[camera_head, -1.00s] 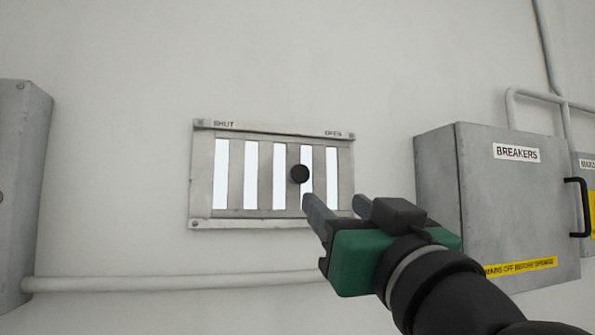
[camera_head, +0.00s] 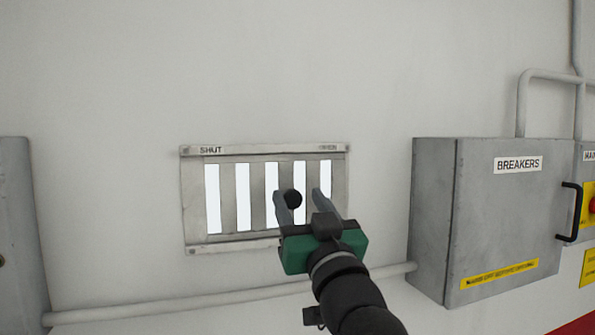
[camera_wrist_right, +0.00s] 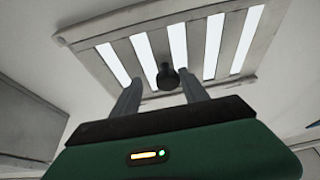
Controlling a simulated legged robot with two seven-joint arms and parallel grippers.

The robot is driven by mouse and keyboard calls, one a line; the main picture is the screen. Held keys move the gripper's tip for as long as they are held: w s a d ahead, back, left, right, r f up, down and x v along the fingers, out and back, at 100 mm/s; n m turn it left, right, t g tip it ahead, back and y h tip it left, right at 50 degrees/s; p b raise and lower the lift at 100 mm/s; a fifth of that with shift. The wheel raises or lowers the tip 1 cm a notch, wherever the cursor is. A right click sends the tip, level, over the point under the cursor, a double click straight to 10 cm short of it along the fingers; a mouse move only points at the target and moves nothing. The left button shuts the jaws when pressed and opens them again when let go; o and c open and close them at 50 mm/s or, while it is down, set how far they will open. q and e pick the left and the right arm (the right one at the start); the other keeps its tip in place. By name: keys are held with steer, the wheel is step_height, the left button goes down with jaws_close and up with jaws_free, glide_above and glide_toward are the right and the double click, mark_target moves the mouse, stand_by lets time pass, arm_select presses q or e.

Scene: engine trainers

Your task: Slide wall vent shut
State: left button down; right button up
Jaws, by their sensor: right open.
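The wall vent (camera_head: 228,243) is a grey metal frame with upright slats and several bright open gaps between them. SHUT is printed at its top left, and a blurred label is at its top right. Its round black knob (camera_head: 293,199) sits right of the vent's middle. My left gripper is not in view.
A grey BREAKERS box (camera_head: 500,215) with a black handle juts from the wall at the right. Another grey box (camera_head: 20,230) stands at the left edge. A pale pipe (camera_head: 170,307) runs along the wall below the vent. The wall above is clear.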

steer(key=shift+w+a+r, duration=0.1)
steer(key=shift+w+r, duration=0.25)
steer(key=shift+w, duration=0.05)
steer(key=shift+a, duration=0.95)
steer(key=shift+c, duration=0.4)
steer(key=shift+a, duration=0.15)
steer(key=c, duration=0.5)
steer(key=shift+w+d+f, duration=0.1)
steer(key=shift+w+d, duration=0.1)
steer(key=shift+d, duration=0.25)
jaws_close()
steer(key=shift+a, duration=0.15)
